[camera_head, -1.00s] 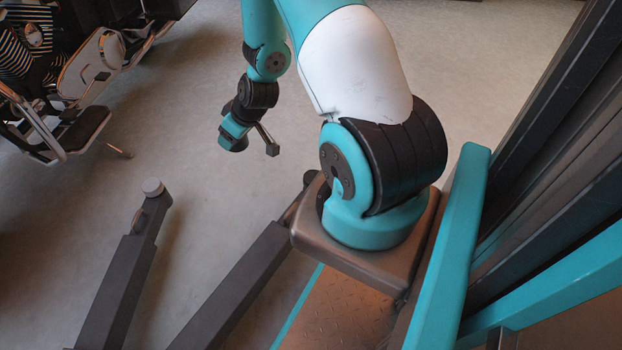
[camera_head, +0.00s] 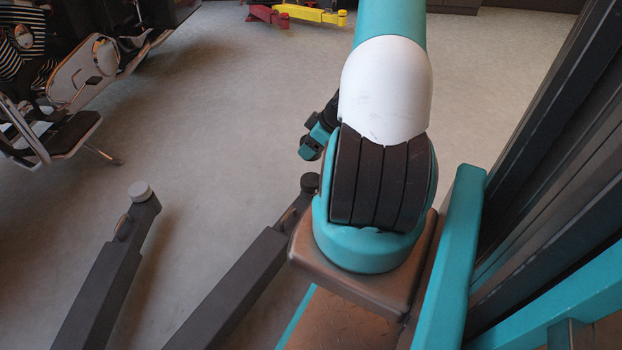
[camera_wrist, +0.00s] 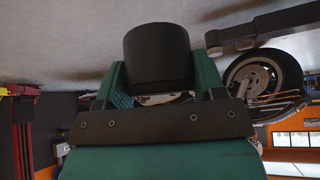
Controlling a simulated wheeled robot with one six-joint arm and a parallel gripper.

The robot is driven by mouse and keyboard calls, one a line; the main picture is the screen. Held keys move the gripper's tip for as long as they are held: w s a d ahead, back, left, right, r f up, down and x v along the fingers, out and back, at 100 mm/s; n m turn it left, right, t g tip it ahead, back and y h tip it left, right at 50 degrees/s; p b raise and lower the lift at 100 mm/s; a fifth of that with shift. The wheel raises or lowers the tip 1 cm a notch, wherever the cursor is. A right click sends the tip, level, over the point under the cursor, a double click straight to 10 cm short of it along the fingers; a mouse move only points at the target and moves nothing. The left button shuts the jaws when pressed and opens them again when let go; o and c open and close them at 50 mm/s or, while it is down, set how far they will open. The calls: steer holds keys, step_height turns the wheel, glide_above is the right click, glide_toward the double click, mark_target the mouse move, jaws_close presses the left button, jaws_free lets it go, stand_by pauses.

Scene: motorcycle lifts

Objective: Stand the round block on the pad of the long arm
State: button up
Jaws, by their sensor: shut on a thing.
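In the wrist view, my gripper (camera_wrist: 160,78) is shut on a dark round block (camera_wrist: 158,52), a short cylinder held between its two green fingers. I cannot tell for sure which is the long arm.
Red (camera_head: 268,15) and yellow (camera_head: 312,14) lift arms lie at the far back. A dark lift column (camera_head: 550,150) stands on the right. The floor between the motorcycle and my arm is clear.

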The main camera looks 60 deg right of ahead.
step_height(320, 180, down, 10)
steer(key=b, duration=0.4)
steer(key=shift+r, duration=0.2)
steer(key=shift+f, duration=0.15)
steer(key=o, duration=1)
